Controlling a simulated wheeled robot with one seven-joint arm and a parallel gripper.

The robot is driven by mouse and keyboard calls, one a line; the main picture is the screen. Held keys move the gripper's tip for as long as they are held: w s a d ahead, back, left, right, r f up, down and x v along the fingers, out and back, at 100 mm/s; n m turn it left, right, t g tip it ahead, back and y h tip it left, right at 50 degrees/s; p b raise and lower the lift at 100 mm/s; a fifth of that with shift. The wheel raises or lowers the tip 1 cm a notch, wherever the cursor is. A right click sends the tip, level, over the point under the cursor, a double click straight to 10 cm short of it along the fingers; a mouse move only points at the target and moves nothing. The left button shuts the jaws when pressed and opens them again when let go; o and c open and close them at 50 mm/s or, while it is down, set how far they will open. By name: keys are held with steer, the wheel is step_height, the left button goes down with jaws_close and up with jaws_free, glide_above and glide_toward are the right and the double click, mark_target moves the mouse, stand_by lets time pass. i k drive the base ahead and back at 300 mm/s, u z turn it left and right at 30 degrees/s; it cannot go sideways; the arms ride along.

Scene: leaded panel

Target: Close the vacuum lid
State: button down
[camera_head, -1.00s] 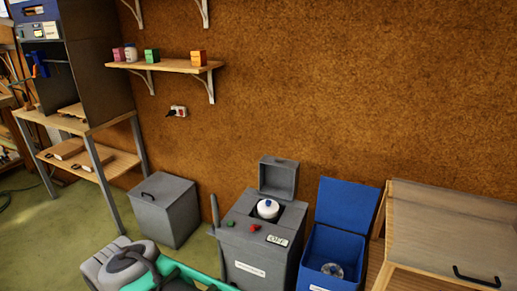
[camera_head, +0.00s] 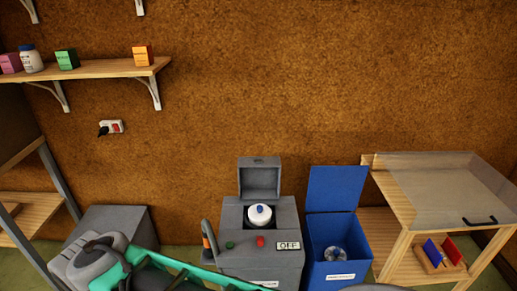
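The vacuum (camera_head: 275,260) is a grey box standing on the floor against the brown wall, right of centre. Its grey lid (camera_head: 259,179) stands open, upright at the back of the top opening. A white jar-like piece with a blue top (camera_head: 260,214) sits in the opening. The front carries a green button (camera_head: 229,245), a red button (camera_head: 260,242) and an "OFF" label (camera_head: 288,246). My grey and teal arm shows at the lower left, left of the vacuum. My gripper cannot be made out.
A blue bin (camera_head: 338,266) with its lid up stands just right of the vacuum. Further right is a wooden table with a clear cover (camera_head: 455,190). A grey box (camera_head: 115,220) stands at the left behind my arm. A wall shelf (camera_head: 100,72) holds small boxes.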

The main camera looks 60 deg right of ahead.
mark_target(260, 177)
steer(key=z, duration=0.75)
steer(key=i, duration=0.75)
steer(key=z, duration=1.1)
steer(key=i, duration=0.25)
steer(key=z, duration=0.25)
